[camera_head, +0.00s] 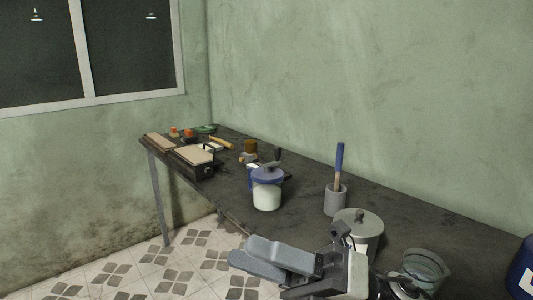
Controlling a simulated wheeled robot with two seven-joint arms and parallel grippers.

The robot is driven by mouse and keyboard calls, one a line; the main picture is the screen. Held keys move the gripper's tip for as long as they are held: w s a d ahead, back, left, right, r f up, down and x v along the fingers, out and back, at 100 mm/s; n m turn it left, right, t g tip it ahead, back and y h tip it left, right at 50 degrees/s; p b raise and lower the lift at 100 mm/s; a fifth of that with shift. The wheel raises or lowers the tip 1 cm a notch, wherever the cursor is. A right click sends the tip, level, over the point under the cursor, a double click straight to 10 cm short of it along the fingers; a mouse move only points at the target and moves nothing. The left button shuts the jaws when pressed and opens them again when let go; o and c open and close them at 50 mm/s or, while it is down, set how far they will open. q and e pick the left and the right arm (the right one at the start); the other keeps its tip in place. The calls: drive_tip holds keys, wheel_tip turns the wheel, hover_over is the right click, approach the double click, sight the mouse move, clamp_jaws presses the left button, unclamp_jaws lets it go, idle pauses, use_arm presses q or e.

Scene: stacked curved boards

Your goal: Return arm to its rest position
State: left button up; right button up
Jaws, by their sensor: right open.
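My right gripper (243,252) comes in from the lower right, with its grey fingers pointing left past the table's front edge. Its fingers are open, and I see nothing held between them. The fingers overlap in this view, so the gap between them is hard to make out. My left gripper is not in view. The dark table (305,217) runs from the back left to the lower right, behind the gripper.
A white jar with a blue lid (267,190), a grey cup holding a blue-handled tool (336,200), a lidded white pot (365,232) and a clear container (427,268) stand on the table. Tan-topped blocks (195,154) lie at the far left. Tiled floor (190,265) is clear at left.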

drive_tip(key=w+d+f+m+t+h, duration=0.25)
drive_tip(key=f+m+t+h, duration=0.3)
drive_tip(key=m, duration=0.45)
drive_tip(key=w+d+f+m+t+h, duration=0.2)
drive_tip(key=d+f+m+t+h, duration=0.2)
drive_tip(key=f+m+t, duration=0.5)
drive_tip(key=w+d+f+m+t+h, duration=0.25)
drive_tip(key=f+m+t+h, duration=0.2)
drive_tip(key=m, duration=0.75)
drive_tip(key=s+d+f+m+g+h, duration=0.3)
drive_tip(key=s+f, duration=0.3)
drive_tip(key=f, duration=0.3)
drive_tip(key=s+d+f+m+g+h, duration=0.3)
drive_tip(key=s+f+m, duration=0.3)
drive_tip(key=f, duration=0.4)
drive_tip(key=shift+s+g, duration=0.4)
drive_tip(key=shift+g, duration=0.5)
